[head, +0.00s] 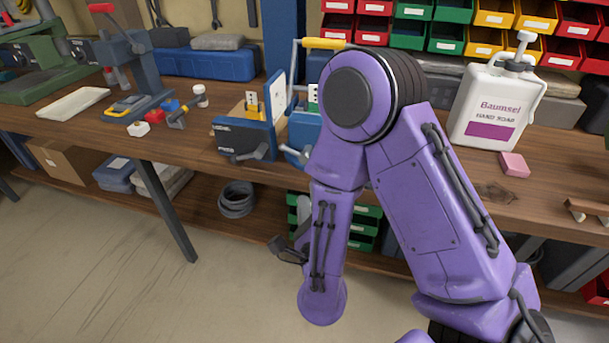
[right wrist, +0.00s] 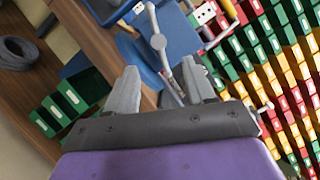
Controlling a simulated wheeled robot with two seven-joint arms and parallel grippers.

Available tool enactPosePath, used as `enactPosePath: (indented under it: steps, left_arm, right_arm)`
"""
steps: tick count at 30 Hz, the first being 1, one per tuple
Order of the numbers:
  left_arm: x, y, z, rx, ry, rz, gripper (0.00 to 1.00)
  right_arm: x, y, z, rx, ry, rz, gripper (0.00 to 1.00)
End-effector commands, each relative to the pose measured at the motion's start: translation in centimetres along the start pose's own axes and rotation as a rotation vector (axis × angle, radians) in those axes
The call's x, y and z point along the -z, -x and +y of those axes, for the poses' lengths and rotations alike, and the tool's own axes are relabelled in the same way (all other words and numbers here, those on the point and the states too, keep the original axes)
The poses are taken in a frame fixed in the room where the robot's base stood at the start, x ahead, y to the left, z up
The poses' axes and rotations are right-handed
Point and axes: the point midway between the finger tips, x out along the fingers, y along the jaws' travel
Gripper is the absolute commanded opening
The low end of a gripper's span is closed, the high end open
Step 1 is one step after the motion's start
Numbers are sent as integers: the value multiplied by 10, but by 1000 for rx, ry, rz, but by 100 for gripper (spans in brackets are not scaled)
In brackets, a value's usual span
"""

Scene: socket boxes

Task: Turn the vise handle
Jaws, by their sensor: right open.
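The blue vise (head: 241,139) stands at the bench's front edge, left of my right arm in the head view. A grey handle (head: 253,155) sticks out at its front, and a second grey handle (head: 296,154) shows beside it, close to my arm. In the right wrist view a grey handle bar with a round hub (right wrist: 158,42) runs down in front of blue bodywork, partly between my fingers. My right gripper (right wrist: 162,76) is open; I cannot tell whether it touches the bar. My left gripper is out of view.
A soap bottle (head: 497,105) and a pink block (head: 514,164) stand right of my arm. A yellow-handled lever (head: 323,43) rises behind the vise. A blue press (head: 147,68) and small parts are at left. Coloured bins line the back. A cable coil (head: 237,199) sits on the lower shelf.

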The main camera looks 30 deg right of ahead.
Motion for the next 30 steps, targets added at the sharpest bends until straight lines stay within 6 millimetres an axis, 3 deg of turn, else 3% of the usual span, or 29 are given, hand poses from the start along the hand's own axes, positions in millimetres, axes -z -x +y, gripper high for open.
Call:
enactPosePath:
  steps: [3,9,10,12,18,23,30]
  left_arm:
    - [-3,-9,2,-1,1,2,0]
    - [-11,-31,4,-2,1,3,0]
    - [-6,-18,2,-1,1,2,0]
    - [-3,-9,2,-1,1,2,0]
    - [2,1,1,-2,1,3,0]
    - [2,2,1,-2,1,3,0]
    - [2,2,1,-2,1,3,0]
  right_arm:
    - [-2,-8,-3,44,-97,16,54]
    - [-1,-35,1,44,-104,19,54]
    - [-5,-46,-8,43,-100,20,54]
    - [-5,-64,-10,41,-96,21,54]
    - [-4,-101,-9,40,-93,17,54]
    - [-3,-112,-7,38,-90,15,54]
    - [-3,-113,-6,37,-89,14,54]
